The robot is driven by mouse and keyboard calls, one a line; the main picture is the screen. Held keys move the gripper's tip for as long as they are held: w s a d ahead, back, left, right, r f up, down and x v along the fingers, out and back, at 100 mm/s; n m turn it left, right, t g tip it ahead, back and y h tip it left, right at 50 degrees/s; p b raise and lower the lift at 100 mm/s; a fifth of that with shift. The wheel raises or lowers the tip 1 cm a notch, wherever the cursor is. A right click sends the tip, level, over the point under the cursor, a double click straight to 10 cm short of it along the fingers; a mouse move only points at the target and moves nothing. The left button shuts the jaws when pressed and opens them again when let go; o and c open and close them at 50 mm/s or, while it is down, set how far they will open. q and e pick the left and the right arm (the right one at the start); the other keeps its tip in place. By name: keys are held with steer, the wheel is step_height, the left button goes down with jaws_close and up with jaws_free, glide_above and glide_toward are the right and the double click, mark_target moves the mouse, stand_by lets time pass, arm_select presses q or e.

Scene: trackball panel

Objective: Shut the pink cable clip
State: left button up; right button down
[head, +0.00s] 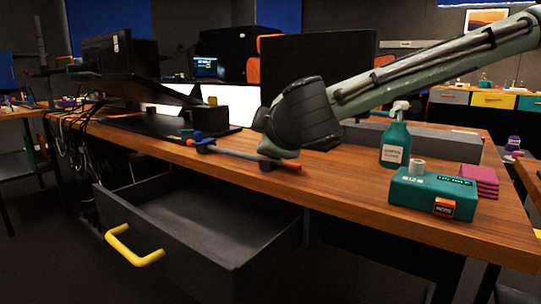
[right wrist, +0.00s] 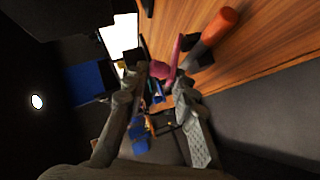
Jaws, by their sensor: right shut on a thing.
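The pink cable clip (right wrist: 164,70) shows in the right wrist view between the fingertips of my right gripper (right wrist: 158,84). The fingers press on it from both sides. A narrow pink part of it reaches up toward the desk edge; I cannot tell whether the clip is fully closed. In the head view my right gripper (head: 264,136) is at the front edge of the desk (head: 330,178), beside a grey rod with an orange end (head: 290,166). There my wrist hides the clip. My left gripper is in neither view.
An open dark drawer (head: 205,225) with a yellow handle (head: 133,246) juts out below the desk. A green box (head: 432,190), a green spray bottle (head: 396,140) and pink stacked pads (head: 480,178) stand at the right. A monitor (head: 318,75) stands behind my wrist.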

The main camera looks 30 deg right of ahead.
steer(key=shift+a+f+t+b, duration=0.15)
steer(key=shift+f+t+b, duration=0.15)
steer(key=shift+f+b, duration=0.45)
steer(key=shift+s+a+r+n+t+h, duration=0.15)
steer(key=shift+n+t+h, duration=0.15)
steer(key=shift+n+h, duration=0.35)
steer(key=shift+s+a+f+n+t+h, duration=0.1)
steer(key=shift+a+f+n+t+h, duration=0.1)
steer(key=shift+f+n+t+h, duration=0.3)
steer(key=shift+s+a+f+y, duration=0.1)
steer(key=shift+f+y, duration=0.25)
steer(key=c, duration=1.3)
jaws_free()
steer(key=shift+c, duration=0.2)
